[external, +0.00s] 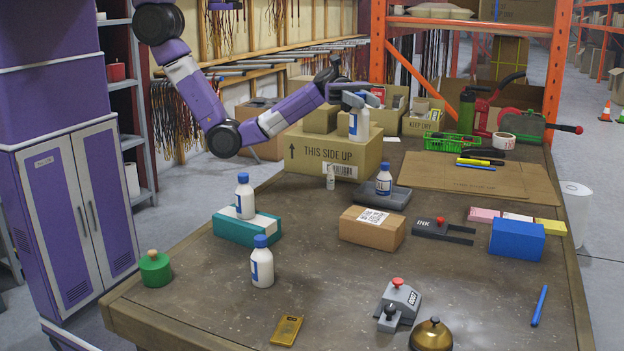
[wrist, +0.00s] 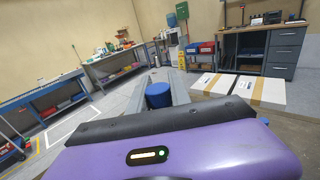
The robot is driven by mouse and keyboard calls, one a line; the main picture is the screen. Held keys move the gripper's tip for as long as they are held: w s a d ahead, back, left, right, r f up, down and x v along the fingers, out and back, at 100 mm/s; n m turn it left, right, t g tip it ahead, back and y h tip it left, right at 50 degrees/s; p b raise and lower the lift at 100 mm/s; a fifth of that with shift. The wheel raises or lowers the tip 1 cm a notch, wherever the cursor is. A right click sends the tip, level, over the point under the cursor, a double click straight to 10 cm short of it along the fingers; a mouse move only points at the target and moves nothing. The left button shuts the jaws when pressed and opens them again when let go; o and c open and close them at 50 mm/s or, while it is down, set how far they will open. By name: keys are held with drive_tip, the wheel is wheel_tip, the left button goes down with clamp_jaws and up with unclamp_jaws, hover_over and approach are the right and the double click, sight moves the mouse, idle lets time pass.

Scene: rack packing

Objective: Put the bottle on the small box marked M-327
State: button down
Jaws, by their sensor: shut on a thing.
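My gripper (external: 357,100) is shut on a white bottle (external: 359,124) with a blue cap, held upright in front of or above the large "THIS SIDE UP" carton; contact with the carton is unclear. In the wrist view the blue cap (wrist: 158,95) shows between the grey fingers. Similar bottles stand on the teal box (external: 236,231), on the bare table (external: 262,270) and on a dark grey tray-like device (external: 397,198). A small brown box (external: 372,236) with a white label sits mid-table, nothing on it. I cannot read M-327 on any label.
The large carton (external: 310,155) stands at the back left, with a small vial (external: 330,178) before it.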

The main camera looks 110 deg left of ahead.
drive_tip(key=w+d+r, duration=0.2)
drive_tip(key=w, duration=0.2)
wheel_tip(320, 180, down, 21)
drive_tip(key=w+a+t+b, duration=0.1)
drive_tip(key=shift+n+y, duration=0.4)
drive_tip(key=shift+w+a+f+b, duration=0.1)
drive_tip(key=shift+b, duration=0.2)
drive_tip(key=c, duration=1.2)
unclamp_jaws()
drive_tip(key=v, duration=1.2)
drive_tip(key=shift+b, duration=0.35)
